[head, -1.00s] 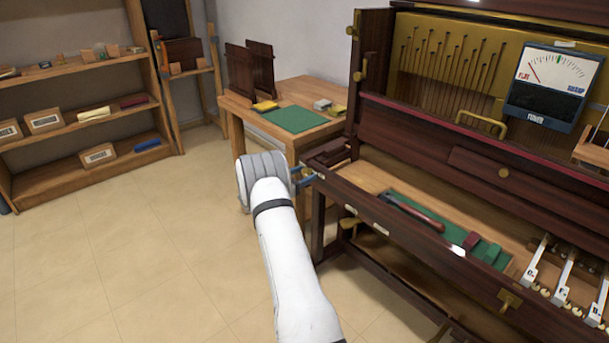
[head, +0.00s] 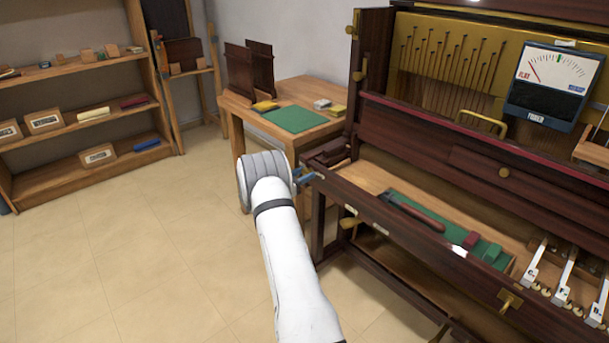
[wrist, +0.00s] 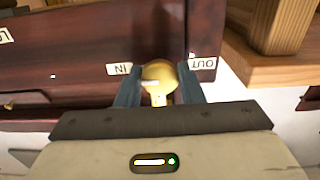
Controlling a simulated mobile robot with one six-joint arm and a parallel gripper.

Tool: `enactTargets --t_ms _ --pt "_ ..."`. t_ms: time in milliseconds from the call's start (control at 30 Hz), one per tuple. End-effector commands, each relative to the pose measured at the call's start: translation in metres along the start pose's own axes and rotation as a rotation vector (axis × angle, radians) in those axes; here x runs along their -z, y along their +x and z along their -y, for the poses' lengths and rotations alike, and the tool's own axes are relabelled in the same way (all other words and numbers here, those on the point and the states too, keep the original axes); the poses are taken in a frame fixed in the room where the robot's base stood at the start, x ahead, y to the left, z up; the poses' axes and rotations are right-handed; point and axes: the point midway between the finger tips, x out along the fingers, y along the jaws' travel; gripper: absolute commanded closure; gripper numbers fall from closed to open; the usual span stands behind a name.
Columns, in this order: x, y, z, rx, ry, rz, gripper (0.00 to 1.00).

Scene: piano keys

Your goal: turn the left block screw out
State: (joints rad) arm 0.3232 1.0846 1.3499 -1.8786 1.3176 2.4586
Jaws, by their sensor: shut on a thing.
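The left block screw (wrist: 158,76) is a round brass head on the dark wooden side of the piano, seen in the wrist view. It sits between an IN label (wrist: 124,69) and an OUT label (wrist: 202,63), both upside down in that view. My gripper (wrist: 158,92) has a blue-grey finger on each side of the screw and is shut on it. In the head view my gripper (head: 303,176) is at the left end of the piano (head: 430,215). The screw itself is hidden there.
A wooden table (head: 285,92) with a green mat (head: 295,118) stands behind my gripper. Inside the piano front lie a long-handled tool (head: 415,213) and a red block (head: 471,240). White keys (head: 563,285) are at the right. The floor (head: 130,250) at the left is clear.

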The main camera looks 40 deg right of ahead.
Motion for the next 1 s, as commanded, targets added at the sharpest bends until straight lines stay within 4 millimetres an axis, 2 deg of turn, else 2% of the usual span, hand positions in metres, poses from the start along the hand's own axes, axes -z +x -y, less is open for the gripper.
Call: enactTargets --t_ms 367,1000 --pt "-0.0071 -0.0070 0.0029 0.007 -0.209 -0.001 0.88" --pt "-0.0045 -0.0085 0.0044 0.011 -0.814 -0.003 0.88"
